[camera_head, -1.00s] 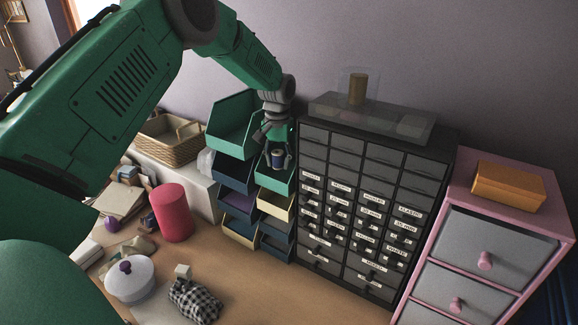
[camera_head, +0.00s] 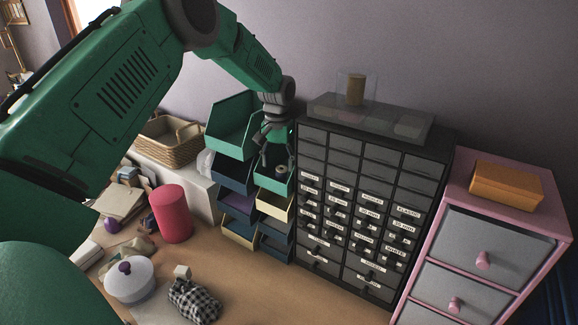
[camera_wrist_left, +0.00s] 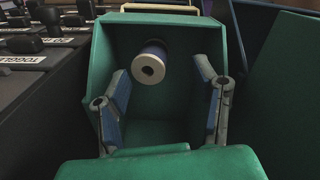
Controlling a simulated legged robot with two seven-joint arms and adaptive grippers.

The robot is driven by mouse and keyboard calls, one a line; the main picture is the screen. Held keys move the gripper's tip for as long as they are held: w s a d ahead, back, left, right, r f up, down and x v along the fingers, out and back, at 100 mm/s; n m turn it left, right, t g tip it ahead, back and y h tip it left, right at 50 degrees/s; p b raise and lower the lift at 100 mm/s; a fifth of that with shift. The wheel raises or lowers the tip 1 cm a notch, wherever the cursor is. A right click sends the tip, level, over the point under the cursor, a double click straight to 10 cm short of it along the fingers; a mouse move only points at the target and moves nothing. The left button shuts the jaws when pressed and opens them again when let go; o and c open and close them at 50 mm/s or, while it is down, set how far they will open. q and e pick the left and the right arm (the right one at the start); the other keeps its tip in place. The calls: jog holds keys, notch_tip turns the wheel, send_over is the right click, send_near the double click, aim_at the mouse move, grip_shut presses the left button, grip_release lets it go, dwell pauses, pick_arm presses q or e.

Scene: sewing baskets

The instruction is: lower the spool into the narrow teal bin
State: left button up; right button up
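The spool (camera_wrist_left: 150,62), dark blue thread with pale ends, is inside the narrow teal bin (camera_wrist_left: 112,43) in the left wrist view. It also shows in the head view (camera_head: 281,170), low in that bin (camera_head: 268,188). My left gripper (camera_head: 277,160) is at the bin's mouth, pointing down. In the left wrist view its two blue-padded fingers (camera_wrist_left: 163,90) are spread wide, with clear gaps between them and the spool. The gripper is open and empty. My right gripper is not in view.
A wider teal bin (camera_head: 226,118) stands just left of the narrow one, with blue and yellow bins below. A dark drawer cabinet (camera_head: 350,152) stands close on the right, a clear box (camera_head: 325,112) on top. A red cylinder (camera_head: 172,213) is on the table.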

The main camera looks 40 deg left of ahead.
pick_arm(q)
jog(key=shift+d+r, duration=0.1)
jog(key=shift+d, duration=0.1)
notch_tip(320, 180, up, 12)
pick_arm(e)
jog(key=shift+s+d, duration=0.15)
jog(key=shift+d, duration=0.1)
pick_arm(q)
jog(key=shift+w, duration=0.1)
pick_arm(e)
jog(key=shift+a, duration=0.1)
